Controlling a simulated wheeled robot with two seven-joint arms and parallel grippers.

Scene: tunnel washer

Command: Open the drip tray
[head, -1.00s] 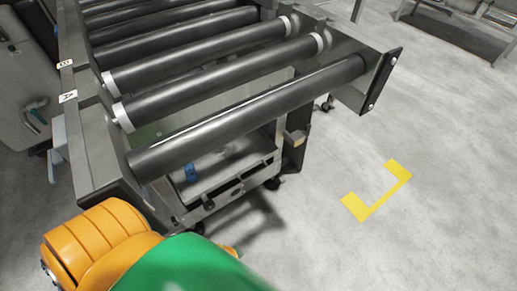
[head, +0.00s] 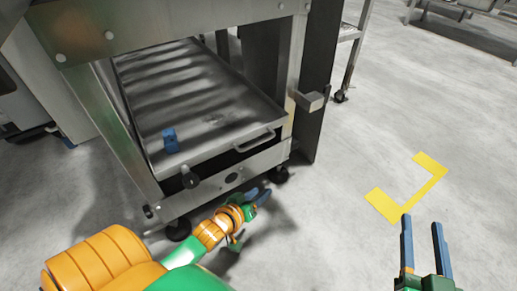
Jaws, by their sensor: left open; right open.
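The drip tray (head: 207,100) is a shallow grey metal tray low inside the frame under the roller conveyor. A bar handle (head: 256,141) sits on its front edge at the right. My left gripper (head: 259,194), with blue fingers, is open and empty in front of the frame's lower bar, nearer to me than the handle and apart from it. My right gripper (head: 422,244) is open and empty at the lower right, over bare floor, with its two blue fingers pointing away from me.
A small blue object (head: 170,140) lies in the tray near its front left. A dark post (head: 317,85) stands right of the tray. Castors carry the frame. The floor to the right is clear, with a yellow marking (head: 382,206).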

